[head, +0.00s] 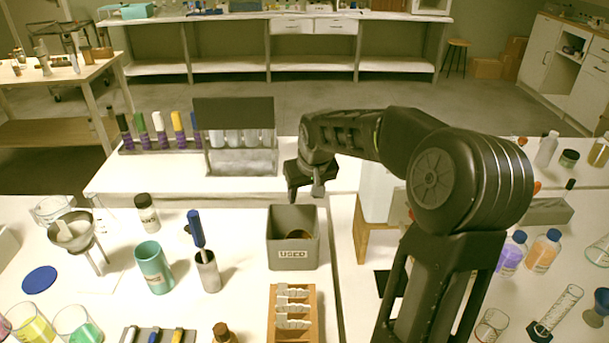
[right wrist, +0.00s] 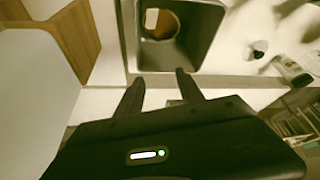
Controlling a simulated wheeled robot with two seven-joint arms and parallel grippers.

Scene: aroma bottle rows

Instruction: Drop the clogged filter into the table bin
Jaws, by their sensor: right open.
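The table bin (head: 293,254) is a grey open box labelled "USED" in the middle of the near table. My right gripper (head: 305,195) is over its far edge, fingers pointing down. In the right wrist view the gripper (right wrist: 159,78) is open and empty, with the bin (right wrist: 200,40) just beyond its fingertips. Inside the bin lies a round brown thing (right wrist: 166,27) with a small pale patch; it may be the clogged filter, but I cannot tell for sure. A funnel (head: 73,232) on a stand at the left holds something pale. My left gripper is not in view.
A teal cup (head: 153,267) and a grey holder with a blue-handled tool (head: 198,230) stand left of the bin. A wooden rack (head: 293,310) is in front of it. A wood-sided white stand (head: 377,200) is close on the right. A bottle rack (head: 238,140) stands behind.

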